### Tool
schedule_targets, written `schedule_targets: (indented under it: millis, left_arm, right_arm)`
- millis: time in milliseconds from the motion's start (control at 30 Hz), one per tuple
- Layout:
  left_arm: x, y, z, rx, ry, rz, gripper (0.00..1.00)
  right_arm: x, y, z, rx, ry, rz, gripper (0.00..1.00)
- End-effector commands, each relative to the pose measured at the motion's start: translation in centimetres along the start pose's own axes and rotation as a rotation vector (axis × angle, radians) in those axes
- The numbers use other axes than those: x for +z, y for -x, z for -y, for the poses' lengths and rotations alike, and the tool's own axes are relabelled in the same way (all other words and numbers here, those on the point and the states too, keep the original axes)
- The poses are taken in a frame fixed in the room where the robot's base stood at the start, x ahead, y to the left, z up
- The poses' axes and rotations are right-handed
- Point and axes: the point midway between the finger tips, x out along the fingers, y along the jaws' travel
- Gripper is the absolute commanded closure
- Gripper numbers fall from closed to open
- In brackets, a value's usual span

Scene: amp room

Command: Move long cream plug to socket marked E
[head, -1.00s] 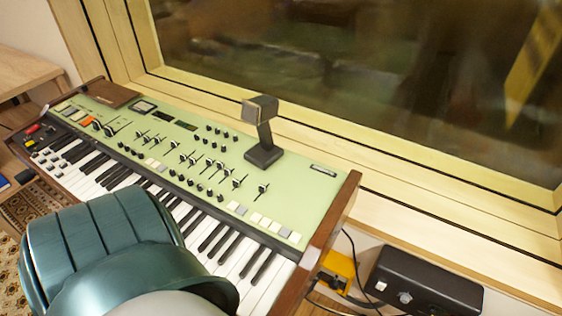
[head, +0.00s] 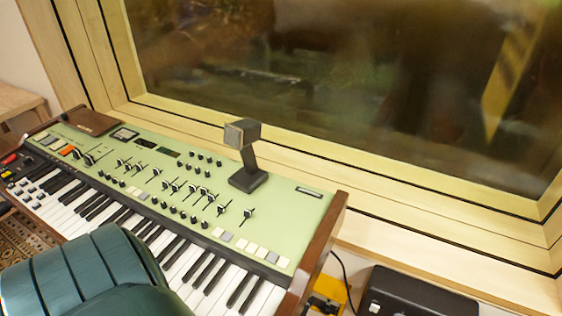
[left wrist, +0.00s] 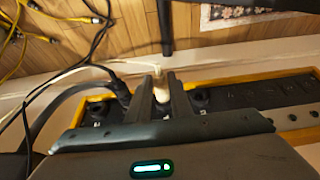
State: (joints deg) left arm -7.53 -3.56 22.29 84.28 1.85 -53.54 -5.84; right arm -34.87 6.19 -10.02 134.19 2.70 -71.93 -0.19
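In the left wrist view, my left gripper (left wrist: 160,92) has its two dark fingers on either side of a cream plug (left wrist: 160,84), which fills the gap between them. A cream cable leads off to the left from the plug's top. The fingers are over a dark socket strip (left wrist: 250,95) with a yellow edge. I cannot tell whether the plug sits in a socket, and no socket letter is readable. In the head view only my teal arm shows at the lower left, with no gripper. My right gripper is not in view.
A black plug (left wrist: 119,90) with a thick cable is just left of the fingers. A dark round socket (left wrist: 200,98) is to their right. Yellow cables (left wrist: 45,40) lie at the upper left. A green keyboard (head: 275,215) stands by the window in the head view.

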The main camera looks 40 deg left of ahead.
Motion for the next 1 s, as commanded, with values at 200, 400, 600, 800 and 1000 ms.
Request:
schedule_targets:
  millis: [200,400,600,800,1000]
  left_arm:
    - [0.03,0.00,-0.03,0.000,0.000,0.000,1.00]
    - [0.04,0.00,-0.04,0.001,0.000,0.001,1.00]
    - [0.08,0.04,-0.04,0.001,0.000,0.001,1.00]
    - [0.36,0.17,-0.03,0.001,0.000,0.002,1.00]
    - [0.64,0.30,-0.04,0.001,0.000,0.002,1.00]
  right_arm:
    - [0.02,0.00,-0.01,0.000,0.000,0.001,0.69]
    - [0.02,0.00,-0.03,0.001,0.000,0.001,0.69]
    - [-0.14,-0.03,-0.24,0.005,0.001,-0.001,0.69]
    - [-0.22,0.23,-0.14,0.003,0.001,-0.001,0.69]
    - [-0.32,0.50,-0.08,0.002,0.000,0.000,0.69]
